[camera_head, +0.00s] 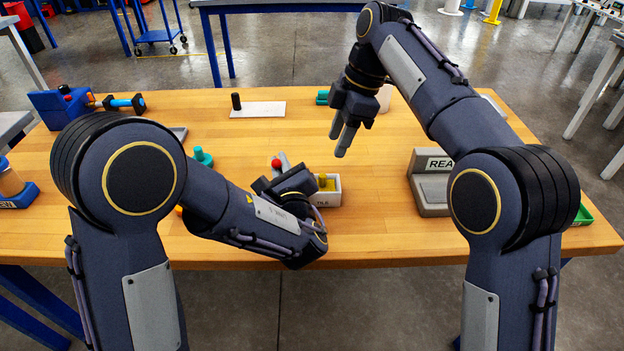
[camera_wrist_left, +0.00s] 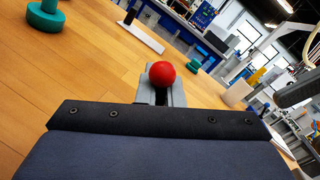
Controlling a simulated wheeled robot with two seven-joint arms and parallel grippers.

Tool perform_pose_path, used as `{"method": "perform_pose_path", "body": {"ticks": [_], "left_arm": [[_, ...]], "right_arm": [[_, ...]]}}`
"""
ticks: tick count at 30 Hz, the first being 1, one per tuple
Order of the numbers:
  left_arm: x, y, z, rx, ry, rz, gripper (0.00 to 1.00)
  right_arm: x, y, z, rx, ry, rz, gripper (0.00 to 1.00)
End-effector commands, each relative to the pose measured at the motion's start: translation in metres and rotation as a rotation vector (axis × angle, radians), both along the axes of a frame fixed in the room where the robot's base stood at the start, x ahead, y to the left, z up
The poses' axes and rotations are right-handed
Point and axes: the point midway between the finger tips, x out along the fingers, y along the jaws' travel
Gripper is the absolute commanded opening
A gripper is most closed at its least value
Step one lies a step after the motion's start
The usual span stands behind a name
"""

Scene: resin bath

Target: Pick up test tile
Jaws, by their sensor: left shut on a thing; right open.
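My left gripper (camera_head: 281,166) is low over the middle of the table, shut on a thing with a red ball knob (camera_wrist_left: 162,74). The knob also shows in the head view (camera_head: 276,162), at the fingertips. What is below the knob is hidden by the fingers and hand, so I cannot tell if a tile hangs there. A white box labelled "TILE" (camera_head: 328,199) stands just right of the left hand, with a yellow piece (camera_head: 327,183) in it; the hand partly covers it. My right gripper (camera_head: 344,138) is open and empty above the table, fingers pointing down.
A grey station labelled "REA..." (camera_head: 433,200) stands right, partly behind my right arm. A teal knob (camera_head: 203,157) is left of the left gripper. A white plate with a black peg (camera_head: 258,108) lies farther back. A blue box (camera_head: 60,108) stands back left. The front right centre is clear.

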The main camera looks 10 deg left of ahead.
Motion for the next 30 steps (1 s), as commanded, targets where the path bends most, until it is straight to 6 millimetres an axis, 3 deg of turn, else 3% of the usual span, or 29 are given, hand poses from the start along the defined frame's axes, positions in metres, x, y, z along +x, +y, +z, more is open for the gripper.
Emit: {"method": "perform_pose_path", "body": {"ticks": [1, 6, 13, 25, 30], "left_arm": [[0.0, 0.0, 0.001, -0.001, -0.003, 0.0, 0.0], [0.0, 0.0, 0.001, -0.001, -0.003, 0.0, 0.0], [0.0, 0.0, 0.001, -0.001, -0.003, 0.0, 0.0], [0.0, 0.0, 0.001, -0.001, -0.003, 0.0, 0.0], [0.0, 0.0, 0.001, -0.001, -0.003, 0.0, 0.0]], "right_arm": [[0.0, 0.011, 0.005, -0.05, -0.017, 0.025, 0.42], [-0.005, 0.028, 0.021, -0.2, -0.059, 0.05, 0.42], [-0.011, 0.036, 0.027, -0.277, -0.081, 0.042, 0.42], [-0.011, 0.034, -0.025, -0.279, -0.078, 0.043, 0.42], [-0.01, 0.034, -0.037, -0.277, -0.082, 0.041, 0.42]]}}
